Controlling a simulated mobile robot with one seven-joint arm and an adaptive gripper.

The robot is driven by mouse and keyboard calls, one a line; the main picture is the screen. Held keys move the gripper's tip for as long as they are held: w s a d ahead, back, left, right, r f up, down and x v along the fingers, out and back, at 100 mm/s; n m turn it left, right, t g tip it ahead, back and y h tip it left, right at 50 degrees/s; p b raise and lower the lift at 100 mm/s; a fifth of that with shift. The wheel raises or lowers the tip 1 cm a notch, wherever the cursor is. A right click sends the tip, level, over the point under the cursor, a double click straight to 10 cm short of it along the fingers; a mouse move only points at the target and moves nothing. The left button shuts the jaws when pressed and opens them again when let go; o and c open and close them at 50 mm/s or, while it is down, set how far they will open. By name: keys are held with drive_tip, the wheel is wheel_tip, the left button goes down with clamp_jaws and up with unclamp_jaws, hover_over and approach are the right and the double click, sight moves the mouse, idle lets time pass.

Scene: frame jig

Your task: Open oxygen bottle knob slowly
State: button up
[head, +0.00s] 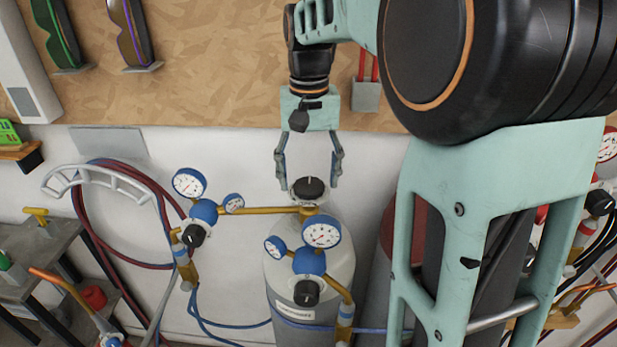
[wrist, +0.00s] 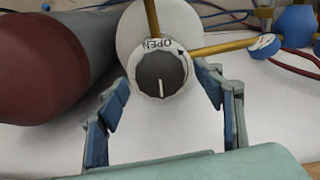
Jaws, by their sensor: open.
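The oxygen bottle knob (head: 309,188) is a dark round knob on top of a pale grey bottle (head: 340,262) in the head view. In the wrist view the knob (wrist: 161,74) shows a white pointer line and a pale ring marked OPEN with an arrow. My gripper (head: 308,172) points down over the knob. Its two fingers are spread, one on each side of the knob. In the wrist view the gripper (wrist: 165,112) is open, with a gap between each finger and the knob. Nothing is held.
Blue gauges (head: 321,231) and brass pipes (head: 262,210) sit close around the bottle top. A dark red bottle (wrist: 45,70) stands beside it. A hose coil on a white holder (head: 100,178) hangs on the wall. A grey workbench (head: 40,245) is at left.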

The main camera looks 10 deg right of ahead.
drive_tip(key=shift+f, duration=0.4)
drive_tip(key=c, duration=1.2)
drive_tip(key=shift+o, duration=0.2)
drive_tip(key=shift+r+n, duration=0.1)
drive_tip(key=shift+n, duration=0.3)
drive_tip(key=shift+n+p, duration=0.65)
drive_tip(key=shift+n, duration=1.85)
drive_tip(key=o, duration=1.2)
drive_tip(key=shift+c, duration=0.2)
